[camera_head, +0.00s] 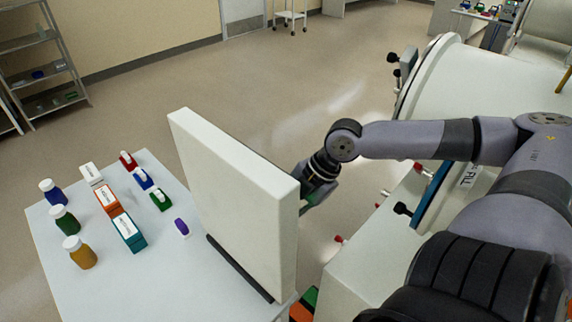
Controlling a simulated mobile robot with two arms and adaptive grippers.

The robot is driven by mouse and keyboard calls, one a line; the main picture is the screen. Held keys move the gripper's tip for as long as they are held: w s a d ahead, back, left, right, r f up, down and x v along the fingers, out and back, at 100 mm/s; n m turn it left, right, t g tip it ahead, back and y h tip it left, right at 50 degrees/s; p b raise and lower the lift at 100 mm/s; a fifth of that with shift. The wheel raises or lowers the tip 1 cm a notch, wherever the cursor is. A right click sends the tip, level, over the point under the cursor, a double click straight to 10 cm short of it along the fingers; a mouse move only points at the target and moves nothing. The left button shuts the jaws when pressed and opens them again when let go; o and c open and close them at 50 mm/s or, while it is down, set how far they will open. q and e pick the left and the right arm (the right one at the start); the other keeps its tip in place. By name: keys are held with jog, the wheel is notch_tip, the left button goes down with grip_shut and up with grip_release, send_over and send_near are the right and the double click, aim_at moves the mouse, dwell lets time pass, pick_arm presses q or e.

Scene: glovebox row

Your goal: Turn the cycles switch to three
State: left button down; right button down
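I cannot make out a switch marked cycles in this view. A white chamber (480,85) at the right has a blue-edged front face (432,198) seen almost edge-on. A black knob (403,209) sticks out from that face, with small red-tipped parts (384,193) near it. Any markings there are too small or angled to read, apart from a white label on the side. My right gripper (312,197) hangs just right of an upright white panel (235,205), apart from the knob. Its fingers are small and partly hidden by the panel. My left gripper is out of view.
The white table (150,285) at the left carries several bottles, boxes and small coloured items. The upright panel stands at its right edge. A narrow gap separates it from the white bench (365,275). A shelf rack (40,70) stands far left.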

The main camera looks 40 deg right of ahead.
jog(key=c, duration=1.7)
grip_release()
